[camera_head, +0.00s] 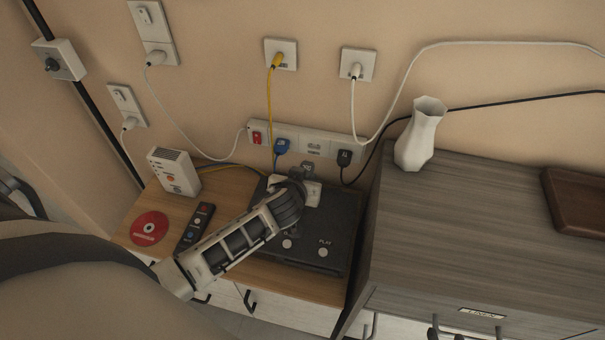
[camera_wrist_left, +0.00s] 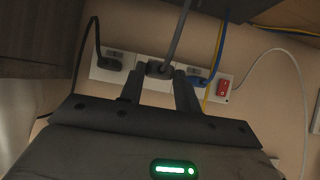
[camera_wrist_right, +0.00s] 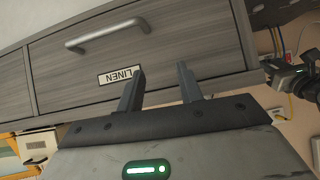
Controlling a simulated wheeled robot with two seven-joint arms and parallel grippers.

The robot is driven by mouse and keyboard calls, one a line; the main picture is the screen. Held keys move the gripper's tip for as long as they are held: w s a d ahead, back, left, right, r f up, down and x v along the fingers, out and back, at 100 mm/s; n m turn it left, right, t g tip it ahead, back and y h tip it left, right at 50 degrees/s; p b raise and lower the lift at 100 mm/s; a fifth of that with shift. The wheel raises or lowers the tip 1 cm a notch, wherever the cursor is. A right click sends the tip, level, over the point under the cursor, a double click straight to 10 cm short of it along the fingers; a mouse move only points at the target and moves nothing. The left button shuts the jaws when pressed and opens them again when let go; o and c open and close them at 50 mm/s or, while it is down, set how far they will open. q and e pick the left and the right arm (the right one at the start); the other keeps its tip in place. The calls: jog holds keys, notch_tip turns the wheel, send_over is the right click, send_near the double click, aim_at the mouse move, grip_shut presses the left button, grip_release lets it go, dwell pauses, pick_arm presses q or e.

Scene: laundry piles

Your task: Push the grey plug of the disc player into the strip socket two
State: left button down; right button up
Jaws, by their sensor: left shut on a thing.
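The power strip (camera_head: 328,134) is on the wall; it also shows upside down in the left wrist view (camera_wrist_left: 143,84). It has a red switch (camera_head: 257,138), a blue plug (camera_head: 282,145), socket two (camera_head: 314,146) in the middle and a black plug (camera_head: 345,157). My left gripper (camera_wrist_left: 158,76) is shut on the grey plug (camera_wrist_left: 159,68), just in front of socket two. In the head view the socket's face still shows above the plug (camera_head: 307,164), so they look apart. The dark disc player (camera_head: 343,225) lies below. My right gripper (camera_wrist_right: 160,70) is open and empty before the LINEN drawer.
A white router-like box (camera_head: 174,172), a red disc (camera_head: 149,229) and a remote (camera_head: 195,226) lie on the wooden cabinet. A white vase (camera_head: 419,135) and brown tray (camera_head: 577,202) stand on the grey dresser (camera_head: 460,220). Blue and black cords hang near the left gripper.

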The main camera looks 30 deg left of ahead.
aim_at(308, 163)
jog(key=shift+w+r, duration=0.25)
jog(key=shift+w, duration=0.15)
pick_arm(q)
jog(key=shift+w+a+f, duration=0.1)
jog(key=shift+w+a, duration=0.1)
jog(key=shift+w, duration=0.55)
jog(key=shift+w+a+b, duration=0.2)
jog(key=shift+w+b, duration=0.1)
jog(key=shift+w, duration=0.35)
jog(key=shift+w+a+b, duration=0.15)
jog(key=shift+w+b, duration=0.1)
jog(key=shift+w, duration=0.7)
pick_arm(e)
jog(key=shift+s+a+f, duration=0.1)
jog(key=shift+a+f, duration=0.05)
jog(key=shift+f, duration=0.2)
pick_arm(q)
jog(key=shift+w+a, duration=0.15)
jog(key=shift+w, duration=0.15)
pick_arm(e)
jog(key=shift+f, duration=0.1)
pick_arm(q)
jog(key=shift+w+a+b, duration=0.2)
jog(key=shift+w+b, duration=0.1)
jog(key=shift+w, duration=0.4)
pick_arm(e)
jog(key=shift+f, duration=0.1)
